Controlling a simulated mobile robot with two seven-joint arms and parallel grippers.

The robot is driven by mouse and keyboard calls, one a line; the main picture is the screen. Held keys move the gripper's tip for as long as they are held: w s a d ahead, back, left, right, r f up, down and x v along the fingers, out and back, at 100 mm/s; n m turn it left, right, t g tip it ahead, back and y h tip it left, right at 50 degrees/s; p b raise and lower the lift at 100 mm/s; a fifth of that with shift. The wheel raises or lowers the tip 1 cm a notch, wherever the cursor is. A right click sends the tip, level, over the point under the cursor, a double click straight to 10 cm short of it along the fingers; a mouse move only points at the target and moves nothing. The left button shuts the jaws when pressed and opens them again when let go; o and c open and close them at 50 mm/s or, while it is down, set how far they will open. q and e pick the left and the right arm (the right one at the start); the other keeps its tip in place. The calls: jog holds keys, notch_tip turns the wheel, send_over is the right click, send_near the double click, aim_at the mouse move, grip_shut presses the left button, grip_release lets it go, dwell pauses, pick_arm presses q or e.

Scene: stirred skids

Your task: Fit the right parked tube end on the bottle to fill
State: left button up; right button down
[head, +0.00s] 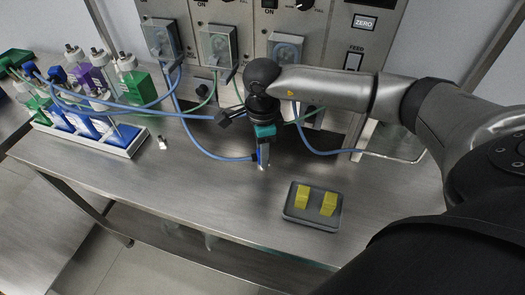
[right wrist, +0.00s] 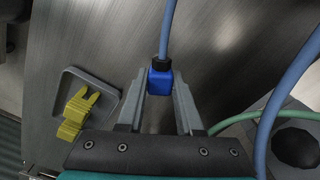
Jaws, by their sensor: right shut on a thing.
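My right gripper (head: 263,162) is above the steel bench and shut on a blue tube end (right wrist: 160,80). The tube end has a black collar and a blue tube (right wrist: 167,30) running from it. The grey parking block (head: 290,214) with two yellow clips (head: 328,203) is on the bench to the gripper's lower right; no tube end shows in its clips. Bottles with green, purple and blue parts, including a green bottle (head: 139,88), stand at the left in and behind a white rack (head: 128,150). Which bottle is to be filled I cannot tell. My left gripper is not in view.
A pump cabinet (head: 335,60) with several clear-covered pump heads (head: 218,48) stands at the back. Blue and green tubes loop from it across the bench towards the bottles. A small pale fitting (head: 162,143) lies right of the rack. The front middle of the bench is clear.

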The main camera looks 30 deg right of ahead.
jog(key=shift+r, duration=0.25)
dwell(0.3)
jog(key=shift+r+p, duration=0.35)
jog(key=shift+p, duration=0.05)
jog(key=shift+r, duration=0.15)
dwell(0.3)
jog(key=shift+r+p, duration=2.05)
jog(key=shift+r, duration=0.85)
jog(key=s+a+p, duration=0.1)
jog(key=s+a, duration=0.5)
jog(key=a, duration=0.1)
jog(key=shift+s+a, duration=0.3)
jog(key=shift+a, duration=0.1)
